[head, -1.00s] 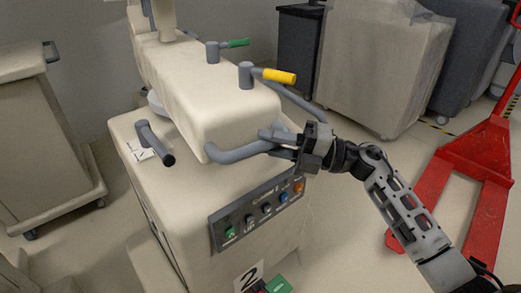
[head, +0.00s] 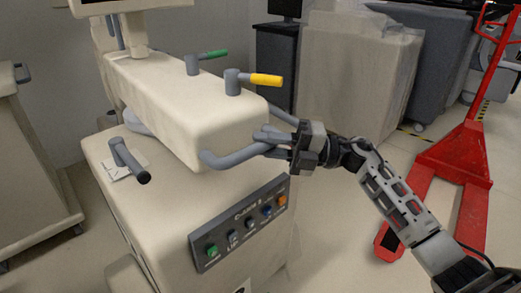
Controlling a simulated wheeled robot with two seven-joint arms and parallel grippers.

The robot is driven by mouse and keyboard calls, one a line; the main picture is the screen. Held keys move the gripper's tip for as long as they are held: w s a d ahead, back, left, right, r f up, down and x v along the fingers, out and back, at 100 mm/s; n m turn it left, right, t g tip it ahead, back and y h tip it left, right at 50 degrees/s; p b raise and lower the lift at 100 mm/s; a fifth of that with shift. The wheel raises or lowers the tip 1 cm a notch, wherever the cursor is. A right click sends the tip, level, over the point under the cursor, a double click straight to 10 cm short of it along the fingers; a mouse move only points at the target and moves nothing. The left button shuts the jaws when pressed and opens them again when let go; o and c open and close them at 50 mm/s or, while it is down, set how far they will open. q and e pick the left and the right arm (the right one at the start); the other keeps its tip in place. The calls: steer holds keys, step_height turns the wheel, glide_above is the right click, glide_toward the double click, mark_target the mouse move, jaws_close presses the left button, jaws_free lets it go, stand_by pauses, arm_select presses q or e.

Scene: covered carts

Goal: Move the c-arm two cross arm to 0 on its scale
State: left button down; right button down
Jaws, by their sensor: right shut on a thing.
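The c-arm two cross arm (head: 180,105) is a long beige block on top of the beige cart body (head: 175,225). A grey bar handle (head: 232,158) curves around its front end. A green-tipped lever (head: 205,58) and a yellow-tipped lever (head: 252,80) stand on top of it. My right gripper (head: 284,146) is shut on the right part of the grey handle. No scale or number for the cross arm is readable. My left gripper is out of view.
A black-tipped lever (head: 130,162) stands on the cart top at left. A control panel (head: 240,224) with coloured buttons is on the front. A red pallet jack (head: 455,160) stands at right. Covered carts (head: 358,85) stand behind. Another beige cart (head: 30,165) is at left.

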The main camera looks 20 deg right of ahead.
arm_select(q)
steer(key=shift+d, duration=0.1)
arm_select(e)
steer(key=shift+w+d, duration=0.2)
steer(key=shift+d, duration=0.2)
steer(key=c, duration=1.5)
jaws_free()
steer(key=shift+c, duration=0.2)
steer(key=shift+o, duration=1.4)
steer(key=shift+a, duration=0.3)
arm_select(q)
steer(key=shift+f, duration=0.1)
arm_select(e)
steer(key=shift+s+d, duration=0.1)
arm_select(q)
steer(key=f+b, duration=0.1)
steer(key=b, duration=0.2)
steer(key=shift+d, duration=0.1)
arm_select(e)
steer(key=v, duration=1.6)
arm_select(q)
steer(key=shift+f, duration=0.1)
arm_select(e)
steer(key=shift+r, duration=0.1)
